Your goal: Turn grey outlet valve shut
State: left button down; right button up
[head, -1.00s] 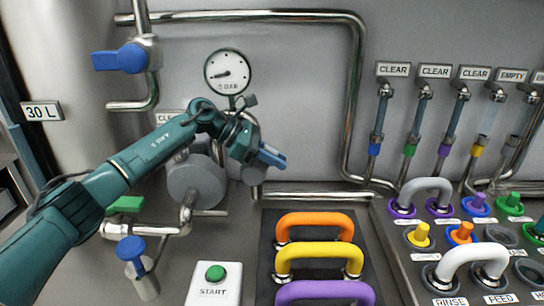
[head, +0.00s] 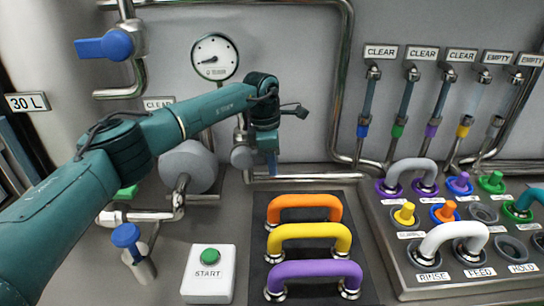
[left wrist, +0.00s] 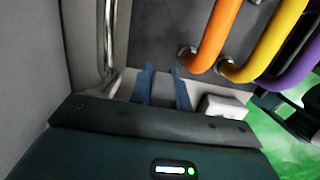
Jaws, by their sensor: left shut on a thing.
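The grey outlet valve (head: 243,157) is on the pipe below the gauge, right of a large grey round housing. Its round grey hub shows, while its handle is mostly hidden by my gripper in the head view. My left gripper (head: 272,165) is just right of the hub, with its blue fingers pointing down. In the left wrist view, the blue fingers (left wrist: 163,88) are on either side of a light grey piece, which looks like the valve handle. The left gripper is shut on it. How far the valve is turned cannot be told.
Orange (head: 303,203), yellow (head: 308,233) and purple (head: 313,270) handles stand in front on a dark plate. A START button box (head: 208,272) is at front left. A panel of plugs (head: 412,275) is at right. A blue-handled valve (head: 110,45) is at upper left.

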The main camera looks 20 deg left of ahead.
pick_arm(q)
jog(key=shift+a+f+y, duration=0.15)
jog(key=shift+f+y, duration=0.3)
jog(key=shift+y, duration=0.35)
jog(key=shift+f, duration=0.1)
jog(key=c, duration=1.3)
grip_release()
notch_tip(320, 180, up, 13)
jog(key=shift+r+b, duration=0.15)
jog(key=shift+b, duration=0.65)
